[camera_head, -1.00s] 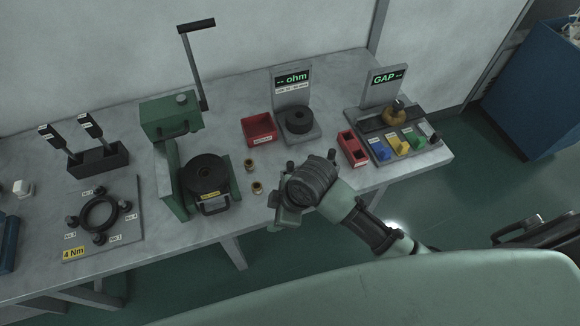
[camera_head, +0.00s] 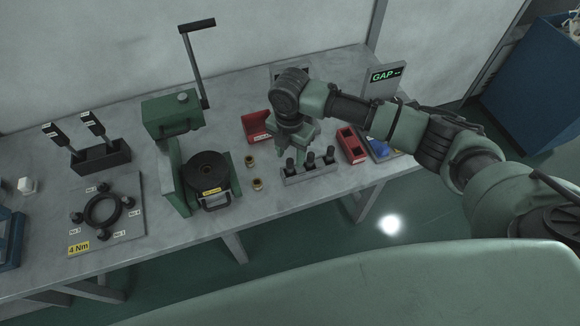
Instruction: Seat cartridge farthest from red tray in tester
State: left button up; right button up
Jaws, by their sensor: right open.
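Three upright black cylindrical pieces, which look like the cartridges, stand in a grey rack (camera_head: 312,175) near the table's front edge: a left one (camera_head: 290,166), a middle one (camera_head: 309,160) and a right one (camera_head: 330,155). My right gripper (camera_head: 294,148) is open and points down just behind the left and middle pieces; I cannot tell whether it touches any. The ohm tester (camera_head: 281,70) is mostly hidden behind my right arm, with only its panel's upper edge showing. One red tray (camera_head: 257,140) is left of the gripper, another (camera_head: 352,155) right of the rack. My left gripper is not in view.
Two small brass pieces (camera_head: 257,184) lie between the rack and the green press (camera_head: 172,190). The GAP gauge (camera_head: 385,77) is partly behind my arm. A ring fixture (camera_head: 130,225) is at the left. Bare tabletop shows in front of the brass pieces.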

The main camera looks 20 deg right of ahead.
aim_at(290, 161)
notch_tip(290, 161, down, 4)
jog(key=shift+r+p, duration=0.15)
jog(key=shift+p, duration=0.55)
jog(key=shift+f, duration=0.5)
grip_shut()
jog(key=shift+r, duration=0.2)
